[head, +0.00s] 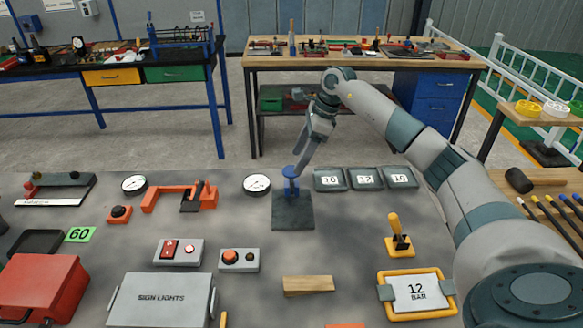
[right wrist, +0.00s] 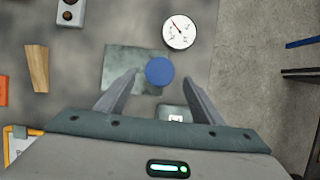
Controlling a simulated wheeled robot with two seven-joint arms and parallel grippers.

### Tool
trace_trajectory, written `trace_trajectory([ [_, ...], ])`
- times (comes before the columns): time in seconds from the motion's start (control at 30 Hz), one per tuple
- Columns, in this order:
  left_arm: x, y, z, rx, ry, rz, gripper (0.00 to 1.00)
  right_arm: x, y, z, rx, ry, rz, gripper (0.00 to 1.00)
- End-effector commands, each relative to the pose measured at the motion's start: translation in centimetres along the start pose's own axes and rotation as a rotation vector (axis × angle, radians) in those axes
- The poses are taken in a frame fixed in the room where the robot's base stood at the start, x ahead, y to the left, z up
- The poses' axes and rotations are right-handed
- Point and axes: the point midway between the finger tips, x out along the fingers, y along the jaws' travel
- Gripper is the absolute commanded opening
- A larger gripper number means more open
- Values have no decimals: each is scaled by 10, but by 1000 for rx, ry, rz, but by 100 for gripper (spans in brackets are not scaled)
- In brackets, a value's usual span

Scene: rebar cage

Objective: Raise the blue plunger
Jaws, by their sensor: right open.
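The blue plunger (head: 291,180) stands upright on a dark square base plate (head: 293,213) in the middle of the grey table. In the right wrist view its round blue top (right wrist: 159,71) shows from above, just ahead of and between the fingertips. My right gripper (head: 301,165) is at the plunger's top, coming down at a slant from above. It is open, with a finger (right wrist: 115,92) on one side and a finger on the other. I cannot tell whether a finger touches the plunger. My left gripper is not in view.
A gauge (head: 257,185) stands left of the plunger, and tiles marked with numbers (head: 364,178) lie to its right. A wooden block (head: 308,286), a yellow lever (head: 397,236) and a "12 BAR" plate (head: 416,291) are nearer. Switch boxes (head: 239,260) lie front left.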

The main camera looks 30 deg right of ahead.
Motion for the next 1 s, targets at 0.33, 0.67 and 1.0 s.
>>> trace_trajectory([
  [0.33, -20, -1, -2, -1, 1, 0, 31, 51, 1, 1, 0, -1, 2, 61],
  [0.67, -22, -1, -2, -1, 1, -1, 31, 65, 0, 0, 0, 0, -1, 61],
  [1.0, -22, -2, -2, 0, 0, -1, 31, 64, 0, 0, -1, 0, 0, 23],
])
